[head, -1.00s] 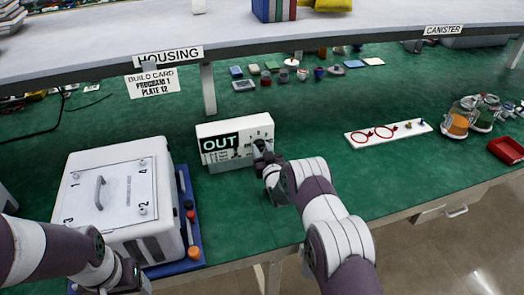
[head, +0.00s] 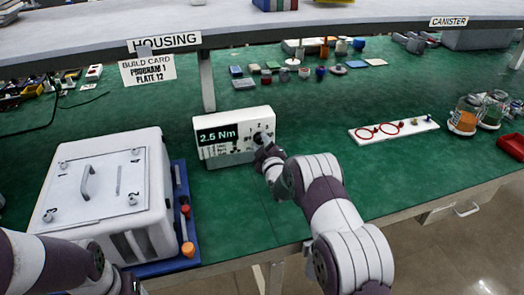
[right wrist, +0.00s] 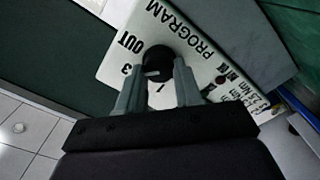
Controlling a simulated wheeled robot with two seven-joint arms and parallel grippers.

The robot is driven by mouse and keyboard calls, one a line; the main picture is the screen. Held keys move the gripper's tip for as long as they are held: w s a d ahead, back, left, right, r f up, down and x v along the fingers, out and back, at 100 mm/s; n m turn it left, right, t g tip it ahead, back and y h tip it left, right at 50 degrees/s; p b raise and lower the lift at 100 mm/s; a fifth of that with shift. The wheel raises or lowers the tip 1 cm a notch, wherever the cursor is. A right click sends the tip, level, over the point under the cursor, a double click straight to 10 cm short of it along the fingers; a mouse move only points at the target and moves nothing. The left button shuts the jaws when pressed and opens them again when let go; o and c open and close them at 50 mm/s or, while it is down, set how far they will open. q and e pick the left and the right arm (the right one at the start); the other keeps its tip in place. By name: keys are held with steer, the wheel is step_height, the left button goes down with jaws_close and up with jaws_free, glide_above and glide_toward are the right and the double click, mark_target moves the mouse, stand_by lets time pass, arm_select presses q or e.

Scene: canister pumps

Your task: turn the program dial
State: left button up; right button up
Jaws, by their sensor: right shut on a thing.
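The white controller box (head: 225,150) stands on the green bench, and its dark display (head: 217,134) reads "2.5 Nm". Its black program dial (right wrist: 158,62) shows in the right wrist view with a white mark on it, beside the labels "OUT", "3" and "PROGRAM". I cannot tell exactly which label the mark points at. My right gripper (right wrist: 158,88) is shut on the dial, one finger on each side. In the head view the right gripper (head: 266,154) partly hides the dial. My left gripper (head: 128,284) is mostly out of the picture at the bottom left, beside the white housing.
A build card (head: 147,70) reads "PROGRAM 1 PLATE 12". A white plate with red rings (head: 365,134) and jars (head: 466,114) stand right. Bench between is clear.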

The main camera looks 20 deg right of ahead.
steer(key=n+b, duration=0.6)
steer(key=n, duration=0.1)
steer(key=shift+f, duration=0.4)
steer(key=n+b, duration=0.9)
steer(key=shift+f, duration=0.15)
steer(key=n+b, duration=0.8)
steer(key=b, duration=0.3)
steer(key=shift+d+n, duration=0.1)
steer(key=shift+n, duration=0.2)
steer(key=shift+r+n+b, duration=0.2)
steer(key=shift+n+b, duration=0.8)
steer(key=shift+b, duration=0.4)
steer(key=o, duration=1)
steer(key=shift+o, duration=0.2)
